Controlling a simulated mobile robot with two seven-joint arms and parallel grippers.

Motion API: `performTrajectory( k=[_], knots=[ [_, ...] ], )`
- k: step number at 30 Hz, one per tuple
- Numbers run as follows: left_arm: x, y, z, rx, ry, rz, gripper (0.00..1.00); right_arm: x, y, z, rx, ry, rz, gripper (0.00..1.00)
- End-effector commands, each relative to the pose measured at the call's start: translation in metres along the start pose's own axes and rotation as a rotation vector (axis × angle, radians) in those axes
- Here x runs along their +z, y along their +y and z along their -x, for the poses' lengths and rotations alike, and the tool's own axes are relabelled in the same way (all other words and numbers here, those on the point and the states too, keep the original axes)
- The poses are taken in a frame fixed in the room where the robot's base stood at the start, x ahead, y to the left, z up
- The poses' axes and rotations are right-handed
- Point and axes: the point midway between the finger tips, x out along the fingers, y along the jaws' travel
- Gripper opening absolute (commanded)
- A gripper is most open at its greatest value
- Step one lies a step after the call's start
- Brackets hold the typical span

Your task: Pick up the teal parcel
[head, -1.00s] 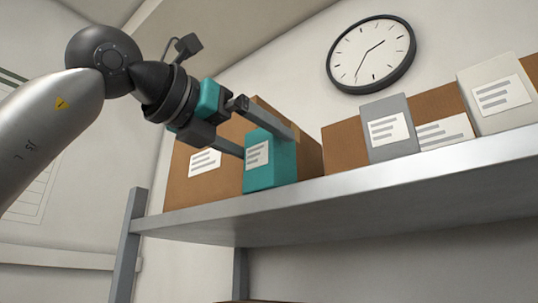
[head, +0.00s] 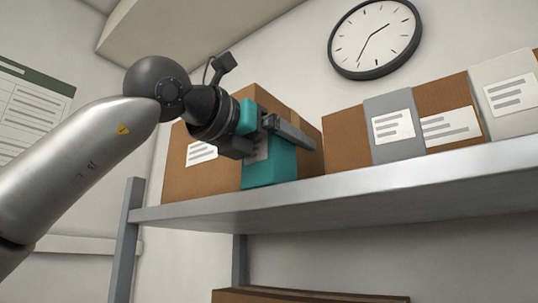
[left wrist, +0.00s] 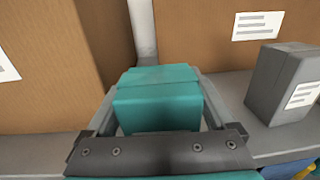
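The teal parcel (head: 270,169) stands upright on the metal shelf, at its front edge and in front of a large brown box. In the left wrist view, the teal parcel (left wrist: 158,103) sits between the two fingers of my left gripper (left wrist: 162,88). The fingers are spread along its two sides, with a small gap visible at the right finger. In the head view my left gripper (head: 287,140) reaches over the parcel from the left and hides its upper part and some of its label. My right gripper is not in view.
The large brown box (head: 215,178) stands behind the parcel. To the right on the shelf (head: 330,196) are a grey box (head: 391,148), a brown box (head: 346,140) and a pale box (head: 505,112). The grey box also shows in the left wrist view (left wrist: 275,85). A clock hangs above.

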Motion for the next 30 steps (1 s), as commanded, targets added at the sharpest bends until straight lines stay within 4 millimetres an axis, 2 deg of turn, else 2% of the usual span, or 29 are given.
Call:
performTrajectory(
  k=[2, 20, 30],
  knots=[
    [0.0002, 0.0000, 0.0003, 0.000, 0.000, 0.000, 0.79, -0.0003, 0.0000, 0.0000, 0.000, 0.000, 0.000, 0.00],
    [0.0007, 0.0000, 0.0008, 0.000, -0.001, -0.001, 0.11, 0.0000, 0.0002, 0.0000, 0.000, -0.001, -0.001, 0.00],
    [0.0042, -0.0002, 0.0010, 0.000, -0.003, -0.001, 0.10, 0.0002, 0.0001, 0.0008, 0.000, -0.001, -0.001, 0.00]
  ],
)
